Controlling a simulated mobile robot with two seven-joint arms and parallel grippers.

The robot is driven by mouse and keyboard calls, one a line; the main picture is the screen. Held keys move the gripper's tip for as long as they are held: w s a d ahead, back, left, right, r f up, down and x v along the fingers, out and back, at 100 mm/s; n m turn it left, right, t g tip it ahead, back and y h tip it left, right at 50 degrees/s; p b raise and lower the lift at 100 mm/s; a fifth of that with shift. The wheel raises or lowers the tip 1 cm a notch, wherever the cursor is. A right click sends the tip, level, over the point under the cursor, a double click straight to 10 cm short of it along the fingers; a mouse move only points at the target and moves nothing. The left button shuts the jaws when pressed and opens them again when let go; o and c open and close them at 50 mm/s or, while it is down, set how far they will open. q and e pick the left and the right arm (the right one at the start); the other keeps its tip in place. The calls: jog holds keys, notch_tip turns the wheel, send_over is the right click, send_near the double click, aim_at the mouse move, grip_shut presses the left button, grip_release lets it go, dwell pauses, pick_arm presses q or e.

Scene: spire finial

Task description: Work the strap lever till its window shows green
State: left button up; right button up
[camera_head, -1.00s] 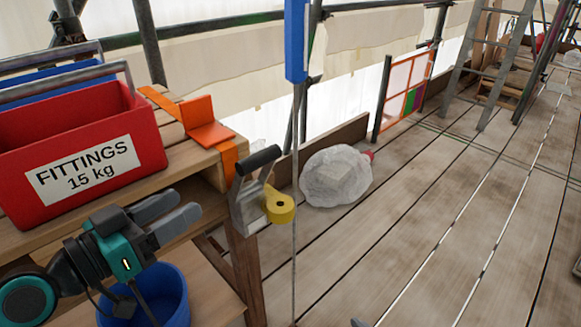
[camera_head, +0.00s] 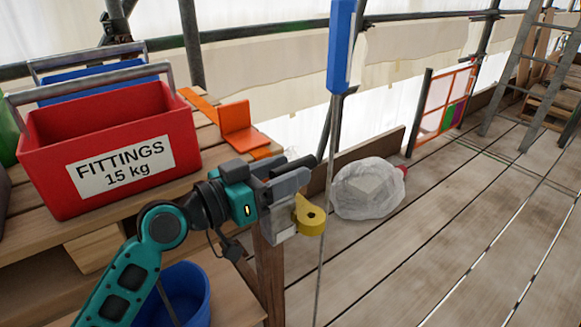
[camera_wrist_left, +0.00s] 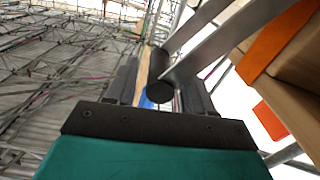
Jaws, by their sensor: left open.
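The strap lever is a grey metal ratchet with a black grip (camera_head: 302,164) and a yellow round part (camera_head: 311,216), at the corner of the wooden bench. My right gripper is not in view.
A red fittings box (camera_head: 110,150) stands on the bench, left of the lever. A blue bucket (camera_head: 180,295) is below. A thin upright rod with a blue block (camera_head: 341,45) stands just right of the lever. A wrapped bundle (camera_head: 368,188) lies on the plank floor.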

pick_arm(q)
jog(key=shift+x, duration=0.8)
jog(key=shift+c, duration=0.2)
grip_shut()
